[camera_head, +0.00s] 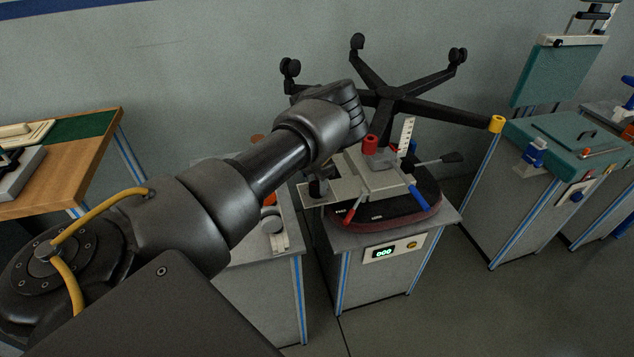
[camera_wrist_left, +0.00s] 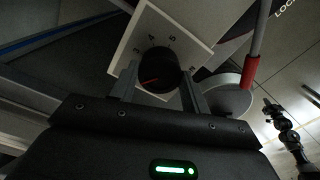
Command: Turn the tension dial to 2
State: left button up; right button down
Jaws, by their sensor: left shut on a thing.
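The tension dial (camera_wrist_left: 157,70) is a black round knob with a red mark, on a white scale plate (camera_wrist_left: 150,20) in the left wrist view. The numbers 3, 4 and 5 are readable along the upper side. The red mark points left and slightly down, below the 3; the number there is hidden by a finger. My left gripper (camera_wrist_left: 158,80) has one finger on each side of the dial and is shut on it. In the head view my left wrist hides most of this gripper at the upside-down chair mechanism (camera_head: 350,186). My right gripper is not in view.
The chair's black five-arm base (camera_head: 388,97) with casters rises behind the mechanism. Red and blue levers stick out in front of it. The chair rests on a grey cabinet (camera_head: 345,260) with a green display (camera_head: 382,253). A teal-topped bench (camera_head: 560,143) stands right.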

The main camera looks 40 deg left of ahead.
aim_at(317, 185)
pick_arm(q)
jog(key=shift+m, duration=1.3)
jog(key=o, duration=1)
jog(key=shift+r, duration=5.45)
